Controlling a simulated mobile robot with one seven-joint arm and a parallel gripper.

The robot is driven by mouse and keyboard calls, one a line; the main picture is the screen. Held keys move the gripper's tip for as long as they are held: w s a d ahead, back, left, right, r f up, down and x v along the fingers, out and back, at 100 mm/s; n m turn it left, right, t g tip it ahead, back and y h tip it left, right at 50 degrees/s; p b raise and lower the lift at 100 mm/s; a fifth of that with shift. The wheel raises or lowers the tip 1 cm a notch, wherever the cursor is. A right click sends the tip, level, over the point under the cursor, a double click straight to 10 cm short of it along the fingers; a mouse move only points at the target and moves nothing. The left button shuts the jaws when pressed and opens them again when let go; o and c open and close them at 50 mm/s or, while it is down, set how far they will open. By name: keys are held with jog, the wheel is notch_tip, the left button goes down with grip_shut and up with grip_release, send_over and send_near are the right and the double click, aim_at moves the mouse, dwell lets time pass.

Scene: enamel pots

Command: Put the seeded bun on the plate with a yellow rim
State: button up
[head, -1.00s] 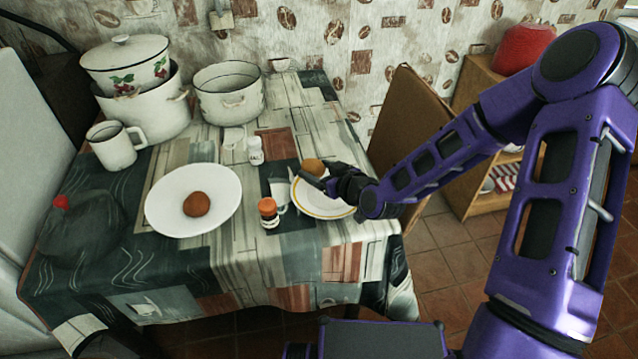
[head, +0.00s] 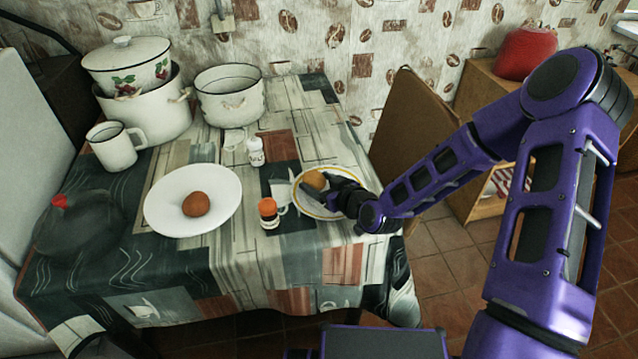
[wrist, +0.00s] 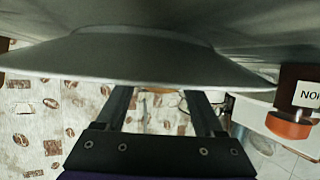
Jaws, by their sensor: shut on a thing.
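A golden bun (head: 315,180) is at the plate with a yellow rim (head: 303,203), at its far left part. Seeds are too small to make out. My gripper (head: 327,186) is low over this plate and shut on the golden bun; the fingertips are partly hidden. In the wrist view the plate's edge (wrist: 150,75) hides the fingertips (wrist: 160,88) and the bun. Whether the bun touches the plate cannot be told. A darker brown bun (head: 196,204) sits on a plain white plate (head: 222,222) to the left.
An orange-capped jar (head: 268,212) and a white shaker (head: 256,152) stand between the plates. A white mug (head: 113,148), enamel pots (head: 140,108) and (head: 230,95) stand at the back left. A chair (head: 415,125) is beyond the table's right edge.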

jog(key=o, duration=1)
jog(key=shift+s+d+f, duration=0.1)
jog(key=shift+s+f, duration=0.1)
jog(key=shift+f, duration=0.6)
jog(key=shift+r, duration=0.15)
jog(key=shift+r+p, duration=0.55)
jog(key=shift+p, duration=0.1)
jog(key=v, duration=0.4)
jog(key=p+v, duration=0.1)
jog(key=v, duration=0.6)
jog(key=shift+d+r, duration=0.2)
jog(key=shift+r, duration=0.25)
